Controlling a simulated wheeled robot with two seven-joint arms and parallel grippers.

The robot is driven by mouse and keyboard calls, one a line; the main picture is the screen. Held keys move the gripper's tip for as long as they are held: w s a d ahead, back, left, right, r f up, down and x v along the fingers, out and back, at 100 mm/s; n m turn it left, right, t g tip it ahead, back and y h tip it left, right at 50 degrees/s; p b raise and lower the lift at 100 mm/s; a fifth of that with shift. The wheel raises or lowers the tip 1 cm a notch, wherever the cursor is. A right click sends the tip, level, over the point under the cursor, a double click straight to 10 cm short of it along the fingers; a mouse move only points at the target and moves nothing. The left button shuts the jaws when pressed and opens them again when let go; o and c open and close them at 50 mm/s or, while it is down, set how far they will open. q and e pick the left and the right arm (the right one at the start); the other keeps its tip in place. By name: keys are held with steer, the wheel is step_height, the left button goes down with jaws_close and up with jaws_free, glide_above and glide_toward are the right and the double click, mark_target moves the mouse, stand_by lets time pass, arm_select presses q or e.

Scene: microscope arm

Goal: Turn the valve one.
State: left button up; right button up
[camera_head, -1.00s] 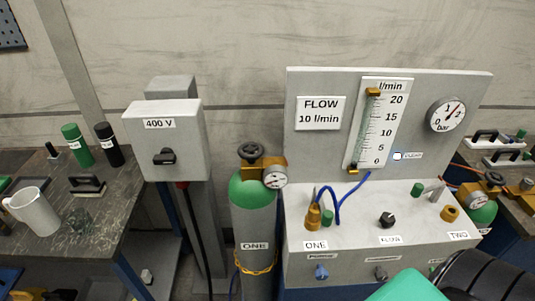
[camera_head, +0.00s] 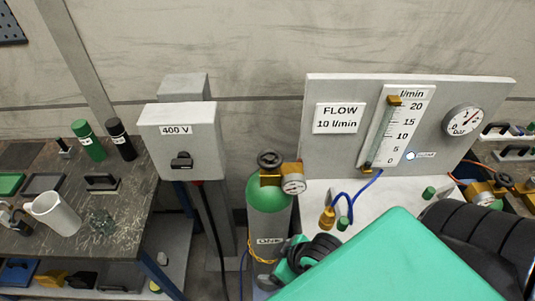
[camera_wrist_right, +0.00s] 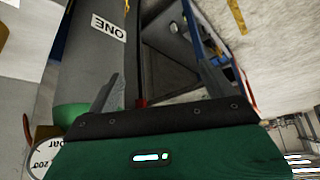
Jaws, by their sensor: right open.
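Valve one is a black handwheel (camera_head: 270,159) on a brass fitting with a round gauge (camera_head: 293,184), on top of the green-shouldered cylinder (camera_head: 268,193) labelled ONE. My right arm reaches in from the lower right in the head view, with its hand low beside the cylinder's label; its fingers are not clear there. In the right wrist view my right gripper (camera_wrist_right: 155,88) is open and empty, its fingers beside the grey cylinder body (camera_wrist_right: 88,55). The green shoulder and part of the gauge (camera_wrist_right: 45,145) show at lower left. The handwheel is not clear there. My left gripper is not in view.
A flow panel (camera_head: 340,155) with a flow tube (camera_head: 397,130) stands right of the cylinder; my arm hides much of its base. A grey 400 V box (camera_head: 180,150) is at left. A workbench (camera_head: 60,225) with a white cup (camera_head: 54,214) stands further left. A yellow chain (camera_head: 258,250) crosses the cylinder.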

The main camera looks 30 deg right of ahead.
steer(key=w+a+r+n+t+y, duration=0.1)
steer(key=a+r+n+t+y, duration=0.25)
steer(key=r+y, duration=0.55)
steer(key=m+t+h, duration=0.5)
steer(key=t+h, duration=0.2)
steer(key=t, duration=0.1)
glide_toward(268, 156)
steer(key=p+x, duration=0.2)
steer(key=x, duration=0.6)
steer(key=shift+r+p, duration=0.1)
steer(key=shift+p, duration=0.25)
steer(key=shift+x, duration=1.05)
